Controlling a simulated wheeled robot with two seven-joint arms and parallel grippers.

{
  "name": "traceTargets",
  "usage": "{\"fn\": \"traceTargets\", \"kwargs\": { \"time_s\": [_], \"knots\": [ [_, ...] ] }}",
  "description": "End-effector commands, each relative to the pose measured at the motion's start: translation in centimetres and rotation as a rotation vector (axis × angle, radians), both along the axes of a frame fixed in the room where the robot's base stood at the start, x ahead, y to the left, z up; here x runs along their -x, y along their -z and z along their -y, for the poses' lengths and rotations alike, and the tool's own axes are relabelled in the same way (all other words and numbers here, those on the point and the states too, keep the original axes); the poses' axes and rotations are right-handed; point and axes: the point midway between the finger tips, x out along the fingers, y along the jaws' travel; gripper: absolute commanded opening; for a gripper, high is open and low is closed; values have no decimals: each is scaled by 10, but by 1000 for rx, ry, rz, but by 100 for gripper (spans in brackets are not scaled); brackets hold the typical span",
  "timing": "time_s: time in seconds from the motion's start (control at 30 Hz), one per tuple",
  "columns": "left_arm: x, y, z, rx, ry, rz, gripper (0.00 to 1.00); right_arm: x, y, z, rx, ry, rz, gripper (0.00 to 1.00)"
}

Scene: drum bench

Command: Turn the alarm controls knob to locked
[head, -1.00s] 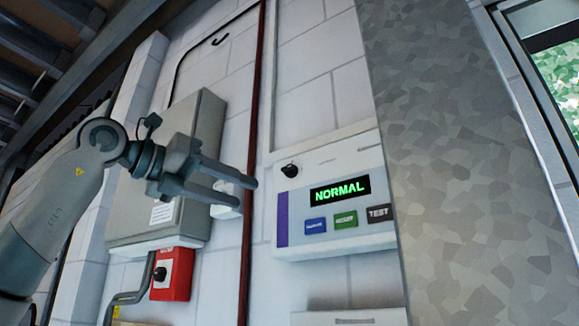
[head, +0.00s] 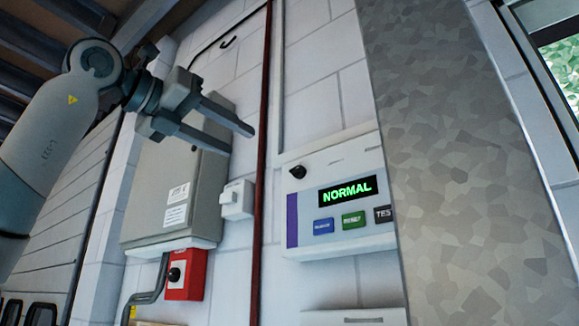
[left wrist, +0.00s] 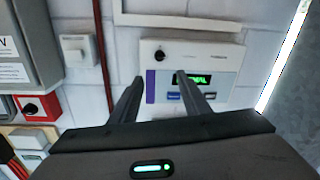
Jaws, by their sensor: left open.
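The alarm panel (head: 340,235) is a white box on the wall with a green "NORMAL" display (head: 347,190). Its small black knob (head: 298,172) sits at the panel's upper left, and also shows in the left wrist view (left wrist: 160,56). The knob's marks are too small to read. My left gripper (head: 241,142) is open and empty, up and left of the knob in the head view. In the left wrist view its fingers (left wrist: 157,90) point toward the panel, with the knob beyond the gap between them. My right gripper is not in view.
A grey cabinet (head: 175,190), a white switch box (head: 236,200) and a red box with a black knob (head: 187,275) are left of the panel. A dark red pipe (head: 262,170) runs between. A grey speckled column (head: 460,170) stands to the right.

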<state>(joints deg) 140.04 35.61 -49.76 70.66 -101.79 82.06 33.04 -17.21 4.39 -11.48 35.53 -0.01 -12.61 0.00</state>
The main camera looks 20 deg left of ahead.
Motion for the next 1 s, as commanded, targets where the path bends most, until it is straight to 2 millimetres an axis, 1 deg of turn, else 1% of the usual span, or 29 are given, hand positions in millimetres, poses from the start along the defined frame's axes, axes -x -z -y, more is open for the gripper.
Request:
{"fn": "traceTargets", "kwargs": {
  "time_s": [0.17, 0.27, 0.8, 1.0],
  "knots": [
    [-17, -2, 8, -1, 0, 0, 43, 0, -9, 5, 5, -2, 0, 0],
    [-30, -2, 14, -2, 1, -2, 43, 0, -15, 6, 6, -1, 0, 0],
    [-118, -3, 53, -1, 1, -4, 43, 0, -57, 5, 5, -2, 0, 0],
    [-142, -2, 64, -1, 1, -2, 43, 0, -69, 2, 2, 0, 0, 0]
  ]
}}
